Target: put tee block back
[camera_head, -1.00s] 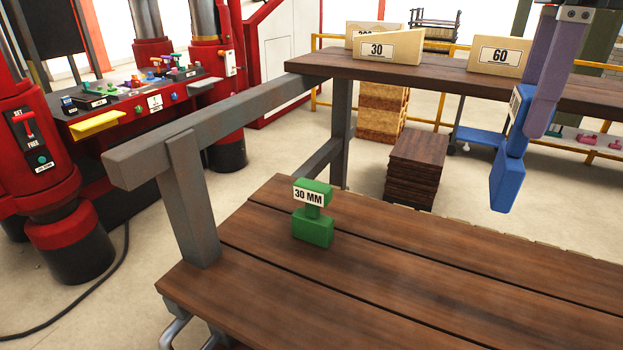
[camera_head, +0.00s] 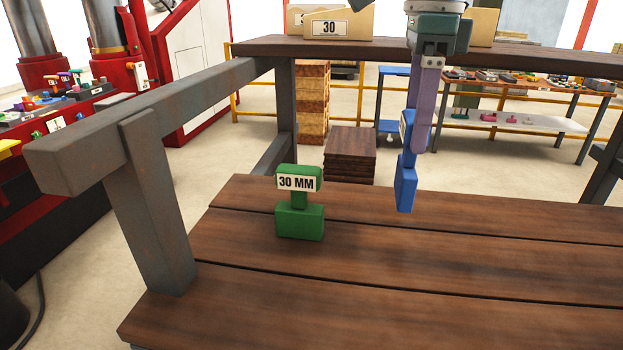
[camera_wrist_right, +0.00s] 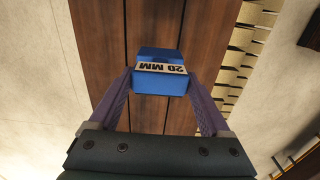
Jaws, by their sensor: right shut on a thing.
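A blue tee block (camera_head: 406,185) hangs in my right gripper (camera_head: 419,140), above the back part of the wooden bench (camera_head: 380,285). The right wrist view shows the blue block (camera_wrist_right: 158,82) between the two purple fingers, with a "20 MM" label. The gripper is shut on it. A green tee block (camera_head: 299,222) labelled "30 MM" stands upright on the bench, left of the blue block and apart from it. My left gripper is not in view.
A raised shelf (camera_head: 370,52) runs behind the bench and holds a box labelled "30" (camera_head: 338,24). A grey beam and post (camera_head: 155,200) border the bench on the left. The bench front is clear. A far table (camera_head: 535,82) holds coloured pieces, some on its lower shelf (camera_head: 515,122).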

